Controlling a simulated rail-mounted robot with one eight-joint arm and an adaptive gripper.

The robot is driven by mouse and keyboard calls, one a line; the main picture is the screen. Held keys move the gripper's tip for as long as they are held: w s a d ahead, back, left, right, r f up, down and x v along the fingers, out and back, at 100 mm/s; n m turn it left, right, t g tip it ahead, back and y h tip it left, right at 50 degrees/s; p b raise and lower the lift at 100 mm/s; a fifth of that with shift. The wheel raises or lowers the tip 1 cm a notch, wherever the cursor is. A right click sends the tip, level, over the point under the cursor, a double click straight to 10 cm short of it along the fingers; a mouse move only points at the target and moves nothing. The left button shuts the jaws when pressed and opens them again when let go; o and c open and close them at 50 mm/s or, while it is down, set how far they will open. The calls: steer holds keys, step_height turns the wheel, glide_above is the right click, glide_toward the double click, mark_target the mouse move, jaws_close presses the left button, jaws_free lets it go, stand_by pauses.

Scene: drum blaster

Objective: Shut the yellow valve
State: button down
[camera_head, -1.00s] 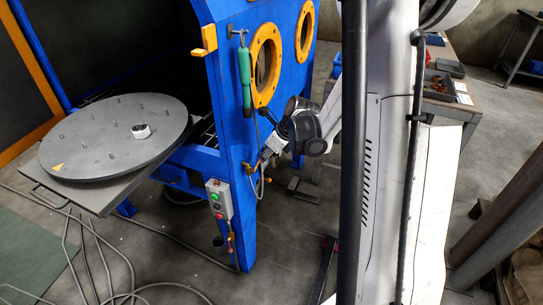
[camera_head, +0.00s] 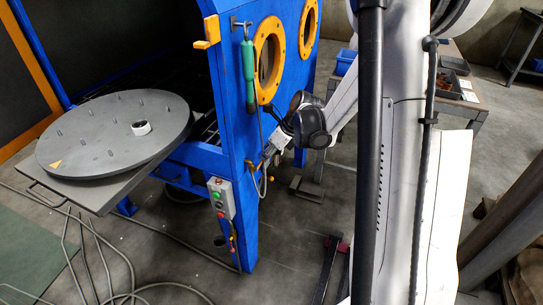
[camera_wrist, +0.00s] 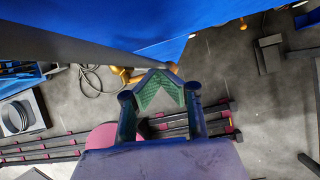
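The yellow valve (camera_head: 250,167) sits low on the blue cabinet's right edge in the head view, with a grey hose hanging by it. In the wrist view yellow parts (camera_wrist: 126,75) show just beyond and beside my fingertips. My gripper (camera_wrist: 157,74) has its green-padded fingers angled together, with the tips meeting. In the head view my gripper (camera_head: 269,151) is just right of the valve, partly hidden by my wrist. I cannot tell whether the fingertips touch the valve, and I see nothing clearly held between them.
The blue cabinet (camera_head: 236,128) has orange-ringed ports and a hanging green-handled tool (camera_head: 248,72). A control box (camera_head: 221,197) is mounted below. A round turntable (camera_head: 105,145) with a white part stands at left. A workbench (camera_head: 470,88) is behind my arm. Hoses cross the floor.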

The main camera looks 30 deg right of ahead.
steer(key=shift+r, duration=0.1)
steer(key=d+f+p+v, duration=0.1)
steer(key=p+v, duration=0.3)
steer(key=v, duration=1.1)
steer(key=s+a+r+n+t+h+p, duration=0.1)
steer(key=s+a+r+n, duration=0.5)
steer(key=n, duration=0.9)
steer(key=s+a+r+n+t+h+p, duration=0.1)
steer(key=s+a+r+n, duration=0.5)
steer(key=s+a+n, duration=0.7)
steer(key=shift+s+n+t+h, duration=0.3)
steer(key=shift+n+t+h, duration=0.1)
steer(key=shift+n+h, duration=0.6)
